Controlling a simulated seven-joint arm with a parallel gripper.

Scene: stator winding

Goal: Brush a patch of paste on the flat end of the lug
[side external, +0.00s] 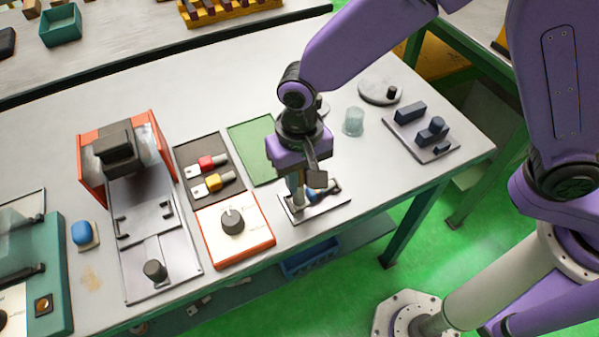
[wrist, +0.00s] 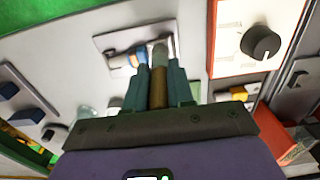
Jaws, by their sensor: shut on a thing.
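My gripper (side external: 308,178) is shut on a brush and points down over a small pale plate (side external: 337,205) near the table's front edge. In the wrist view the brush's brown handle (wrist: 159,88) sits between the fingers (wrist: 159,76), and its grey-green tip (wrist: 161,54) points away over the plate. A blue-sleeved part that looks like the lug (wrist: 124,60) lies on the plate, left of the tip in the wrist view. The gripper partly hides it in the side view. I cannot tell whether the tip touches it, and no paste patch can be made out.
A dark tray (side external: 190,141) holds red (side external: 207,163) and yellow (side external: 213,183) lug-like pieces. An orange-edged box with a knob (side external: 232,221) stands left of the plate. A green mat (side external: 252,152), clear cup (side external: 353,121) and a plate with dark blocks (side external: 452,137) are nearby.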

